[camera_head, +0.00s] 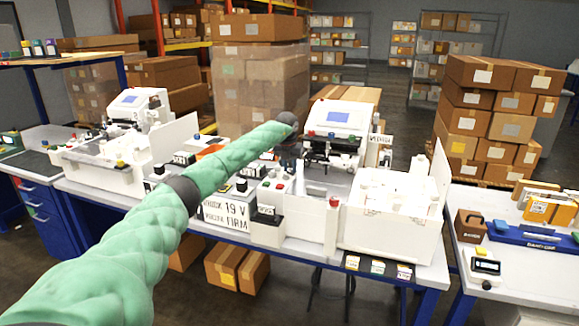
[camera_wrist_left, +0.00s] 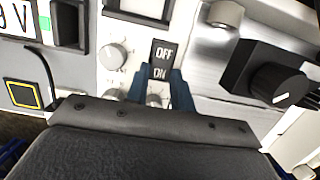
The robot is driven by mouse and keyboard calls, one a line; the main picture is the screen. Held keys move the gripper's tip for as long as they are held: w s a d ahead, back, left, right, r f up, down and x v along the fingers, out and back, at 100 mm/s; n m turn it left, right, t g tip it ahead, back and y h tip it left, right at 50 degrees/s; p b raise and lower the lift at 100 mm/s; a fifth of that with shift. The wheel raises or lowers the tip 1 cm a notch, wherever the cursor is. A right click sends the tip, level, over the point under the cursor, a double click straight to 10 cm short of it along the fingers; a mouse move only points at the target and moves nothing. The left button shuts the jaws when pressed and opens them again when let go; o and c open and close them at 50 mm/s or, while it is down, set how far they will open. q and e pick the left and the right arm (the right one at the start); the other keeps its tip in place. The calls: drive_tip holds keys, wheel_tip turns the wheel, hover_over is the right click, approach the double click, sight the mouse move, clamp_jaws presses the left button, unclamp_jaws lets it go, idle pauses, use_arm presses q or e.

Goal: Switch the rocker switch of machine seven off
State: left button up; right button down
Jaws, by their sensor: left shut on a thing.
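A black rocker switch (camera_wrist_left: 160,58) marked OFF above and ON below sits on a pale panel in the left wrist view. The two blue fingertips of my left gripper (camera_wrist_left: 160,84) stand on either side of the switch's lower end, with the switch between them. Which way the rocker is tipped is hard to tell. In the head view my green left arm reaches to the middle machine (camera_head: 335,145), and its gripper (camera_head: 288,158) is small and dark in front of it. No number seven is readable. My right gripper is not in view.
A black knob (camera_wrist_left: 278,83) lies right of the switch, a pale dial (camera_wrist_left: 113,56) left of it, and a yellow-framed button (camera_wrist_left: 22,94) farther left. In the head view a white bin (camera_head: 390,225) stands right of the machine, and another machine (camera_head: 125,125) left.

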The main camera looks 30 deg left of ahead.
sight(290, 171)
use_arm(q)
drive_tip(key=shift+w+a+r+g, duration=0.1)
drive_tip(key=shift+w+g, duration=0.1)
drive_tip(key=shift+g, duration=0.5)
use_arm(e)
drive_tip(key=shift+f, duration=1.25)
use_arm(q)
drive_tip(key=o, duration=1)
drive_tip(key=shift+r, duration=0.1)
drive_tip(key=shift+r, duration=0.3)
drive_tip(key=r+b, duration=0.1)
drive_tip(key=r, duration=0.2)
drive_tip(key=r+b, duration=0.1)
drive_tip(key=r, duration=0.3)
drive_tip(key=shift+s, duration=0.2)
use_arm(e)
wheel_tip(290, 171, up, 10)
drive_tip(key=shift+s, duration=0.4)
use_arm(q)
drive_tip(key=shift+f, duration=0.1)
